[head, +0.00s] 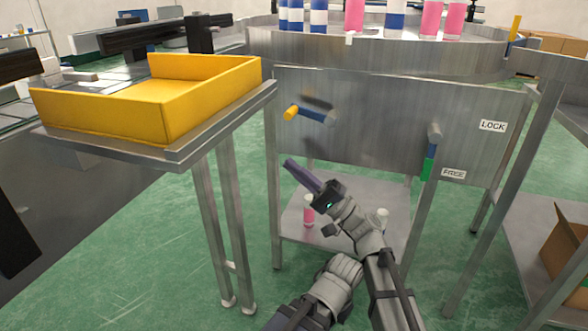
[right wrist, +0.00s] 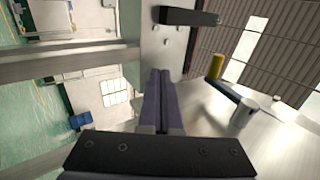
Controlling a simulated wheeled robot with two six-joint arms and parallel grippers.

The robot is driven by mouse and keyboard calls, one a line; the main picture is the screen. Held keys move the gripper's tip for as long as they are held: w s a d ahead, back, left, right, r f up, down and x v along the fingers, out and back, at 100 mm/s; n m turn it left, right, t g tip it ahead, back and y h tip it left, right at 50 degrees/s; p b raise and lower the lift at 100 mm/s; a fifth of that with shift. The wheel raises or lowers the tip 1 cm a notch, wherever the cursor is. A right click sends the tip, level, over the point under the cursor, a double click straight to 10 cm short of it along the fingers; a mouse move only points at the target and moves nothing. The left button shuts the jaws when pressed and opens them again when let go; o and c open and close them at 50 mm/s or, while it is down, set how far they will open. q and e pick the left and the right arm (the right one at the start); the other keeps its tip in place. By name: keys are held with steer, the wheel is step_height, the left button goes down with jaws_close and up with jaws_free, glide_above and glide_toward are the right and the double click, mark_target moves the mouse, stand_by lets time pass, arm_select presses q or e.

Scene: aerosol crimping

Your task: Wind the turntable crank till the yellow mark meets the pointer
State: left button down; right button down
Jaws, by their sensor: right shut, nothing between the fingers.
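The turntable (head: 390,48) is a round metal table at the top of the head view. Its crank has a yellow handle (head: 291,113) and a blue arm (head: 312,115) on the front panel; the handle points left. In the right wrist view the crank handle (right wrist: 216,66) stands right of my fingers. My right gripper (head: 290,166) is shut and empty, below the crank handle and apart from it; its closed fingers also show in the right wrist view (right wrist: 160,85). A yellow upright piece (head: 515,27) stands at the turntable's right edge; whether it is the mark or the pointer I cannot tell.
A lever with a green grip (head: 428,168) hangs down by the FREE label (head: 453,174), below the LOCK label (head: 492,126). A yellow tray (head: 165,115) stands on a side stand at left. Pink and blue-white cans stand on the turntable. A lower shelf (head: 290,225) holds a pink can.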

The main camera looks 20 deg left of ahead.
step_height(320, 180, down, 7)
steer(key=b, duration=0.5)
steer(key=shift+r, duration=0.15)
steer(key=shift+d+r, duration=0.1)
